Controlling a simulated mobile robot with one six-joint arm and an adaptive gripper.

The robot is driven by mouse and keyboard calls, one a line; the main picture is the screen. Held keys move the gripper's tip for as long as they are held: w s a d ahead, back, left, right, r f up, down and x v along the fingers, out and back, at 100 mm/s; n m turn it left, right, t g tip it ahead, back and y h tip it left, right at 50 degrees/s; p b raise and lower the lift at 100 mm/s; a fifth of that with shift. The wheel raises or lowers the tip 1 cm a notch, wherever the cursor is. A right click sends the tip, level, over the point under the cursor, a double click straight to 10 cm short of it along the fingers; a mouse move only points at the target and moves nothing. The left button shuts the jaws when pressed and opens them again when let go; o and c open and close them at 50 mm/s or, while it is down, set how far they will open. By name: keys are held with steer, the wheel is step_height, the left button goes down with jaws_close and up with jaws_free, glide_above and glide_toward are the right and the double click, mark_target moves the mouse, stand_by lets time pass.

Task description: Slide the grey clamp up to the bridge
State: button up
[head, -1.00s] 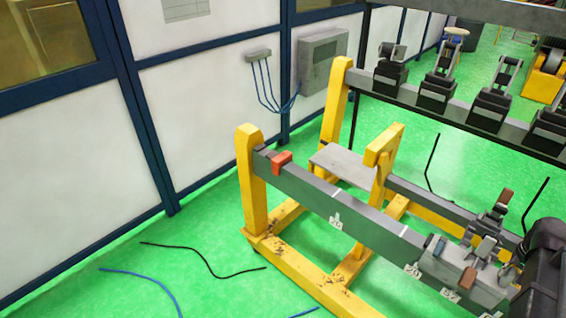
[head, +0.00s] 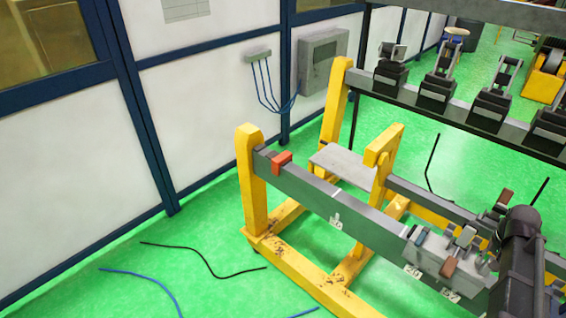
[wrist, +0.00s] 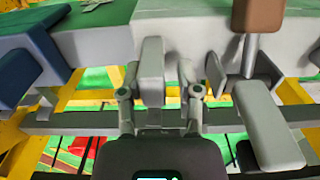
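The grey clamp (head: 440,255) is a pale block with levers on the near rail (head: 345,208), at the lower right of the head view. Its upright grey handle (wrist: 152,70) stands between the fingers of my gripper (wrist: 158,95) in the wrist view. The fingers are drawn in around the handle; the exact contact is partly hidden. No part is clearly marked as the bridge; a grey plate (head: 345,160) spans the yellow frame farther left.
A red block (head: 281,162) sits at the rail's far left end. A brown-tipped lever (wrist: 258,15) and a grey pad (wrist: 268,125) stand just right of my fingers. A yellow upright (head: 384,145) rises behind the rail. The rail between clamp and red block looks clear.

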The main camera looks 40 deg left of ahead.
glide_toward(446, 252)
steer(key=shift+w+d+f, duration=0.1)
steer(key=shift+f, duration=2.6)
steer(key=shift+a, duration=8.05)
steer(key=shift+a, duration=0.15)
steer(key=shift+a, duration=8.05)
